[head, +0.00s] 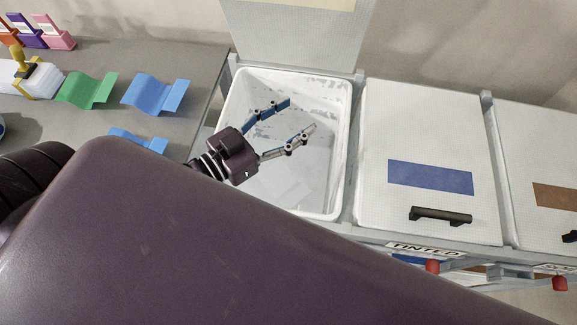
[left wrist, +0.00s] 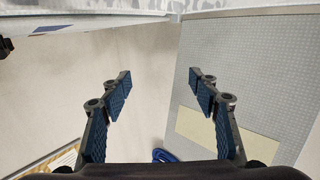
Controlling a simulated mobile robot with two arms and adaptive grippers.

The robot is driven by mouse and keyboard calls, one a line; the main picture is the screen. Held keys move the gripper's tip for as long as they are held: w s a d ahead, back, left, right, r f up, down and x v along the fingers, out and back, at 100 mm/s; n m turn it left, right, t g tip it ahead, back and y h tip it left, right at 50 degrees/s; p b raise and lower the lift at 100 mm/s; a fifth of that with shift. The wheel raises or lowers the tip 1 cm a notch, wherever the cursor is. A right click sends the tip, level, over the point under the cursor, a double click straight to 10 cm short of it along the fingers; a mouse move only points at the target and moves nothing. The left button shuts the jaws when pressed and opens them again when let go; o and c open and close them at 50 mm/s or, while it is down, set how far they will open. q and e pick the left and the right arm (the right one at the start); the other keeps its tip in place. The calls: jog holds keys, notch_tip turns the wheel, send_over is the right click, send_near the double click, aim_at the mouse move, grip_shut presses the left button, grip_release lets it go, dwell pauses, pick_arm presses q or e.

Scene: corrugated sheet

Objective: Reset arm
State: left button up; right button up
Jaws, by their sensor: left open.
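My left gripper (head: 297,120) is above the open white bin (head: 343,125) in the head view. Its two fingers are spread apart with nothing between them. In the left wrist view the gripper (left wrist: 160,82) also shows both fingers wide apart and empty. A pale, flat clear piece (head: 287,188) appears to lie inside the bin, below the gripper. My left arm covers much of the lower head view. My right gripper is not in view.
The bin's lid (head: 300,30) stands raised behind it. A closed lid with a blue label (head: 430,177) and black handle is to the right. A green corrugated sheet (head: 88,92) and blue sheet (head: 157,93) lie on the grey table at left, near a yellow-handled stamp (head: 18,58).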

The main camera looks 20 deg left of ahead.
pick_arm(q)
jog(key=shift+r, duration=1.7)
